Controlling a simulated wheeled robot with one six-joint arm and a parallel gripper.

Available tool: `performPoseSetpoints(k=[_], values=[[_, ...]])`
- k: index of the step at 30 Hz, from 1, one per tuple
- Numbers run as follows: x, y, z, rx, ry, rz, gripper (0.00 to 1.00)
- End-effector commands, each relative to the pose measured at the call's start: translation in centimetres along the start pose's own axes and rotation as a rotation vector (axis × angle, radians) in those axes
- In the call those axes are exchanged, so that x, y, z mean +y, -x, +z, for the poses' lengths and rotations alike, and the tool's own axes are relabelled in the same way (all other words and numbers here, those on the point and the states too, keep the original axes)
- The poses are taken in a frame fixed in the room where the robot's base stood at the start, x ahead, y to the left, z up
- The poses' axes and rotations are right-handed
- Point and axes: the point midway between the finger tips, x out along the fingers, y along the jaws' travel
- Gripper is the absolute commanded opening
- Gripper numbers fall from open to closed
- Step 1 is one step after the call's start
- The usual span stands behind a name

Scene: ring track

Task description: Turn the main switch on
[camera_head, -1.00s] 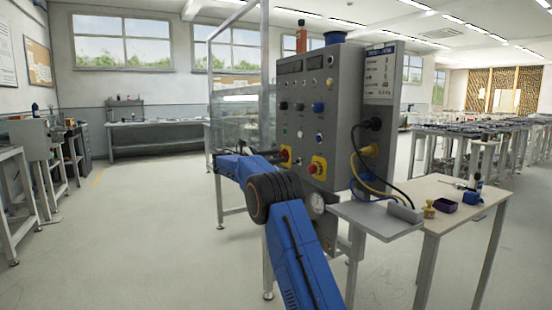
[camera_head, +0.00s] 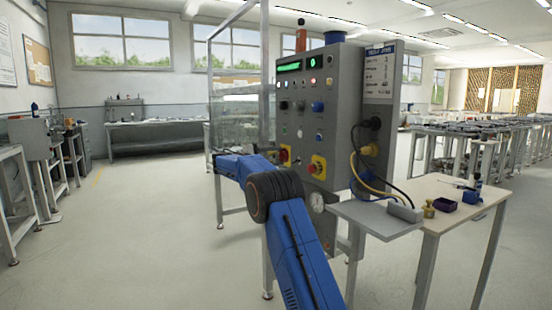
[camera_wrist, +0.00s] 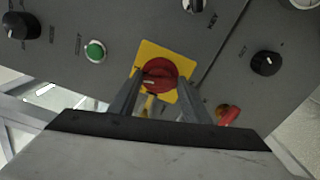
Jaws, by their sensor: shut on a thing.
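The main switch (camera_wrist: 160,74) is a red rotary knob on a square yellow plate in the wrist view. My gripper (camera_wrist: 160,90) has its two fingers on either side of the knob and is shut on it. In the head view the main switch (camera_head: 285,153) is mostly hidden behind my blue arm, with only a bit of yellow and red showing on the front of the grey control cabinet (camera_head: 342,105). Two displays at the top of the cabinet glow green (camera_head: 289,67), and a small red lamp (camera_head: 312,81) is lit.
A red button on a yellow plate (camera_head: 317,166) sits right of my arm. In the wrist view a green button (camera_wrist: 95,50), black knobs (camera_wrist: 266,63) and a red-handled part (camera_wrist: 229,115) are close by. A side table (camera_head: 460,190) with small items stands right.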

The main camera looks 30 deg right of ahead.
Motion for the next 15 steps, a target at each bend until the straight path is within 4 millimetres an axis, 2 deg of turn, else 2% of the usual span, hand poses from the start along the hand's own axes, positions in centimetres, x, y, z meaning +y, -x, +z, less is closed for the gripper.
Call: performPoseSetpoints(k=[6,15], values=[[-0.21,0.04,-0.03,-0.001,-0.141,-0.002,0.21],[-0.27,0.04,-0.03,-0.001,-0.246,-0.002,0.21]])
